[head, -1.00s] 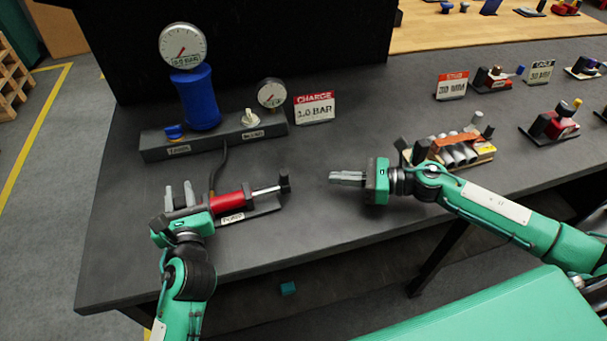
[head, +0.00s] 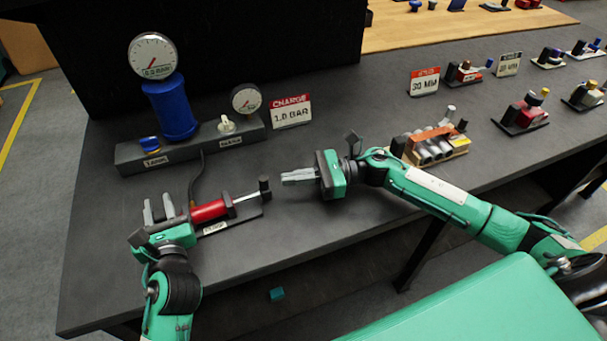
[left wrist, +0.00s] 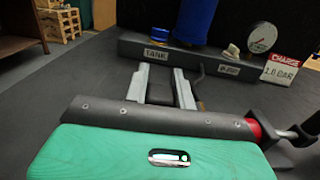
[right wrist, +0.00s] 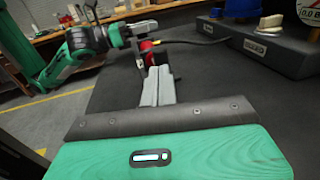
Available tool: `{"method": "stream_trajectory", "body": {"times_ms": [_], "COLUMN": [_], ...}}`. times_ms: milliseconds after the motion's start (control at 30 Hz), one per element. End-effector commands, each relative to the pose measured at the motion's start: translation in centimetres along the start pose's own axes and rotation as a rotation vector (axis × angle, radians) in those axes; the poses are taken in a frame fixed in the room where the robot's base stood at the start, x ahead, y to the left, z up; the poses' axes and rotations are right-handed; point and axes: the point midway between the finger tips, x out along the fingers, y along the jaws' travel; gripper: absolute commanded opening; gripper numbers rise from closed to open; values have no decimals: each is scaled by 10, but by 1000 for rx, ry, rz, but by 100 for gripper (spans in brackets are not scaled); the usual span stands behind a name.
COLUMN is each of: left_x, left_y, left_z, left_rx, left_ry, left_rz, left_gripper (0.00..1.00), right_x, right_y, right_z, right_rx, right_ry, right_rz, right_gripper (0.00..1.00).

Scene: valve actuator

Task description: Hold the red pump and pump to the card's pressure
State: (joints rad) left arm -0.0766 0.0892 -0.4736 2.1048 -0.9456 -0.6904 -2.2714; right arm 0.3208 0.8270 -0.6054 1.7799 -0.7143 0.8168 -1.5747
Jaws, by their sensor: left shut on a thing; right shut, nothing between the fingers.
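The red pump (head: 209,211) lies on the bench with its rod and black handle (head: 265,188) pointing right. My left gripper (head: 158,208) is shut on the dark block at the pump's left end; the left wrist view shows that block between the fingers (left wrist: 161,88). My right gripper (head: 284,177) is shut and empty, just right of the handle, with a small gap seen from the head. In the right wrist view the red pump (right wrist: 147,47) shows beyond its fingers. The charge card (head: 290,112) reads 1.0 BAR. A large gauge (head: 153,56) tops the blue tank (head: 171,107).
The manifold (head: 188,148) carries a blue knob (head: 150,145), a white knob (head: 227,125) and a small gauge (head: 246,98). A hose (head: 194,180) runs to the pump. A parts tray (head: 432,148) stands behind my right arm. The front middle bench is clear.

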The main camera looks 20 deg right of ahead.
Motion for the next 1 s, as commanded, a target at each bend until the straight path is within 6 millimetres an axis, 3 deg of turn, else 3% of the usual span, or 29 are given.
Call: {"method": "stream_trajectory", "body": {"times_ms": [200,667,1000], "left_x": [0,0,-1], "left_y": [0,0,-1], "left_z": [-6,-6,-6], "left_rx": [1,1,2], "left_ry": [11,11,11], "left_rz": [0,0,-1], "left_gripper": [0,0,0], "right_x": [23,30,81], "right_y": [0,1,15], "right_z": [0,-1,0], "right_rx": [0,0,0], "right_ry": [0,0,-1], "right_rz": [0,0,0], "right_gripper": [0,0,0]}}
